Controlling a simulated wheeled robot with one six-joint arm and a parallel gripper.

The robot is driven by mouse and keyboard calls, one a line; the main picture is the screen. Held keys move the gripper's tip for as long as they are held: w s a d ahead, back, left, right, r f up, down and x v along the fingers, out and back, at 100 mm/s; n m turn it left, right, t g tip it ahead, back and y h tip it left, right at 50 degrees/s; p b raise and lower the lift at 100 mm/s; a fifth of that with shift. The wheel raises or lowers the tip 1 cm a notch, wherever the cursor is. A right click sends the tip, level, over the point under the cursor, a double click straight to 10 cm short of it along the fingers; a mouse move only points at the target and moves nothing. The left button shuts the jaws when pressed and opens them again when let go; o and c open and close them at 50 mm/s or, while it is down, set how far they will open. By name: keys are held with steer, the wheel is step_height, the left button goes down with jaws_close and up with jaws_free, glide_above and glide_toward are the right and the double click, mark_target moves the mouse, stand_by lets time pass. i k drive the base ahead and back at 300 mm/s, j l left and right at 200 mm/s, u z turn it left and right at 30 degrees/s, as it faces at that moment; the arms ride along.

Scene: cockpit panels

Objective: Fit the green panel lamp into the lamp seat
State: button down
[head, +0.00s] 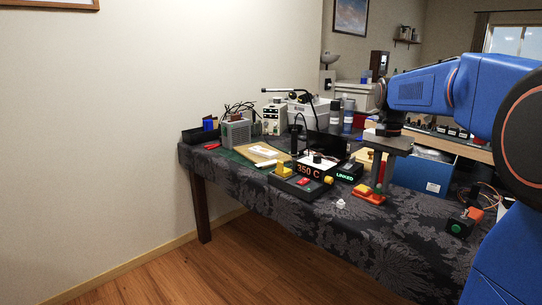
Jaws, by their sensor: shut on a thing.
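My gripper (381,184) is at the right of the table in the head view, fingers pointing down. It is shut on a small green piece, which looks like the green panel lamp (379,188); the fingers hide most of it. The lamp is right at or just above a red-orange block (368,196) on the table. I cannot tell whether they touch. The lamp seat cannot be picked out with certainty at this size.
The table (330,220) has a dark patterned cloth. Left of my gripper are a box with a "350 C" display (308,171), a red-and-yellow switch box (302,183) and a small white piece (341,203). A box with a green button (458,227) stands right. The front cloth is clear.

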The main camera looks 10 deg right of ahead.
mark_target(256, 150)
steer(key=i+j+u, duration=0.15)
steer(key=i, duration=0.3)
steer(key=i+j+u, duration=0.15)
steer(key=i+j, duration=0.15)
steer(key=i, duration=0.15)
steer(key=i+l+u, duration=0.15)
steer(key=i, duration=0.35)
steer(key=i+l+u, duration=0.15)
steer(key=i+l, duration=0.2)
steer(key=i, duration=0.1)
